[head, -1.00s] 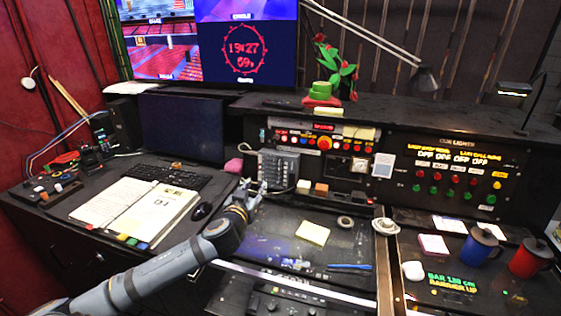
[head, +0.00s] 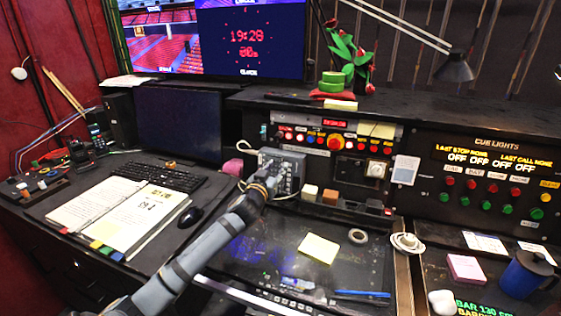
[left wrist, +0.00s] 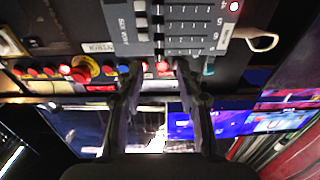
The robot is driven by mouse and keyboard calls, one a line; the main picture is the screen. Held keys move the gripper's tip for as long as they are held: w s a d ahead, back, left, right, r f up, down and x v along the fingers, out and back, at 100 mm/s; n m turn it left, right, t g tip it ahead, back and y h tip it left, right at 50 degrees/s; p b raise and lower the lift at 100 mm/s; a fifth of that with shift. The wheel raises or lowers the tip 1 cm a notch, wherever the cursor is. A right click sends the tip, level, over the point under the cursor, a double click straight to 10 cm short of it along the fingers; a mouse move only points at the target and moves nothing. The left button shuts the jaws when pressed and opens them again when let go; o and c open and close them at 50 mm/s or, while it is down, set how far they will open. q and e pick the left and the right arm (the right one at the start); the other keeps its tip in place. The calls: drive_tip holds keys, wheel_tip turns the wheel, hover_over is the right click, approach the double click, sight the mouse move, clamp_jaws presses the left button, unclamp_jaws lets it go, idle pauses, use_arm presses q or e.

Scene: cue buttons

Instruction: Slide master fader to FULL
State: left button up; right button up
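A grey fader box marked "SIX WAY" (head: 280,168) stands against the front of the console in the head view. It also fills the top middle of the left wrist view (left wrist: 180,35), with rows of slots numbered 4, 5 and 6 and light knobs at its left end. I cannot tell which knob is the master fader. My left gripper (head: 268,180) is at the box's front and hides part of it. In the left wrist view its two fingers (left wrist: 160,72) stand apart with nothing between them, close below the box. Contact with a knob is not clear. My right gripper is not in view.
The console panel with a red button (head: 335,142) rises behind. Small orange and white blocks (head: 320,193) stand right of the box. A pink object (head: 232,167) and a cable lie left of it. A yellow note (head: 318,248) lies on the desk in front.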

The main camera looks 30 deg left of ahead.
sight(282, 160)
use_arm(q)
drive_tip(key=x, duration=0.2)
drive_tip(key=shift+w+r+p, duration=0.3)
drive_tip(key=shift+w, duration=0.1)
drive_tip(key=shift+w+a+f, duration=0.2)
drive_tip(key=shift+w+f, duration=0.05)
drive_tip(key=shift+w, duration=0.35)
drive_tip(key=shift+s, duration=0.1)
drive_tip(key=shift+c, duration=0.2)
clamp_jaws()
